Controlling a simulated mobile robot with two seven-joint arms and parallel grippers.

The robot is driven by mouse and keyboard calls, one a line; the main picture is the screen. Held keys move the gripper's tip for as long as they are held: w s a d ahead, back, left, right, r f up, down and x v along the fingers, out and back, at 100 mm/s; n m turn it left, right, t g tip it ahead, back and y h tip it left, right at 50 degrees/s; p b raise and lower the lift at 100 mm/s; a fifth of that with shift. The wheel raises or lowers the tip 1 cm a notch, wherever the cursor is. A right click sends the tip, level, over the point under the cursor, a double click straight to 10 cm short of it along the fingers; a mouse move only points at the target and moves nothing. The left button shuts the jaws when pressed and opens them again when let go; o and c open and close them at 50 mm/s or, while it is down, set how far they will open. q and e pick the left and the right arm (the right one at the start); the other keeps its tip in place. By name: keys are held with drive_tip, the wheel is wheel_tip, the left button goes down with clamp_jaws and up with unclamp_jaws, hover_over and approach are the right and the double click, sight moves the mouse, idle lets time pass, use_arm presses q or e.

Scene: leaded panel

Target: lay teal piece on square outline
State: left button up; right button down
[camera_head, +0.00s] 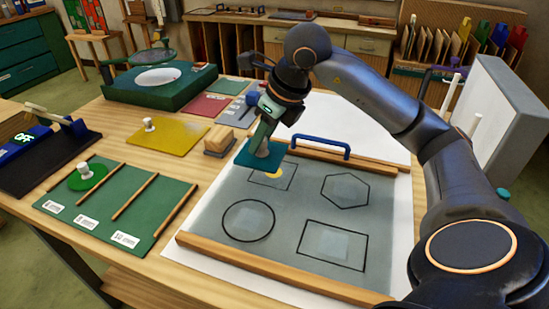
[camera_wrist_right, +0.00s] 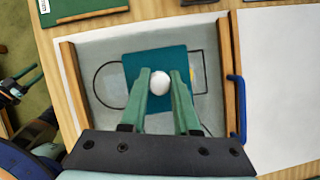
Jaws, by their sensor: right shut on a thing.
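The teal piece (camera_head: 246,158) is a flat teal plate with a white knob. My right gripper (camera_head: 264,143) is shut on the knob, and the plate hangs over the far left part of the grey panel. In the right wrist view the teal piece (camera_wrist_right: 143,64) lies below the fingers (camera_wrist_right: 160,82), with the round white knob between them. The square outline (camera_head: 284,190) is partly hidden by the teal piece, and a yellow patch shows inside it. I cannot tell whether the plate touches the panel.
The panel also carries a circle outline (camera_head: 249,239), a hexagon (camera_head: 345,190) and a rectangle (camera_head: 335,245). Wooden strips (camera_head: 270,268) and a blue handle (camera_head: 322,141) edge it. A wooden block (camera_head: 219,140), yellow plate (camera_head: 165,137) and green rack (camera_head: 125,200) stand left.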

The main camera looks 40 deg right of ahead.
sight(272, 146)
drive_tip(key=d+f, duration=0.1)
drive_tip(key=w+d+f, duration=0.1)
drive_tip(key=d+f, duration=0.1)
drive_tip(key=w+d+f, duration=0.1)
drive_tip(key=f, duration=0.1)
drive_tip(key=shift+d+f+b, duration=0.2)
drive_tip(key=shift+d+b, duration=0.15)
drive_tip(key=shift+b, duration=0.05)
drive_tip(key=f, duration=0.3)
drive_tip(key=shift+w+d, duration=0.15)
drive_tip(key=shift+d, duration=0.25)
drive_tip(key=shift+f, duration=0.5)
drive_tip(key=shift+f+b, duration=0.25)
drive_tip(key=shift+b, duration=0.05)
drive_tip(key=c, duration=0.6)
unclamp_jaws()
drive_tip(key=shift+r, duration=0.1)
drive_tip(key=shift+c, duration=0.2)
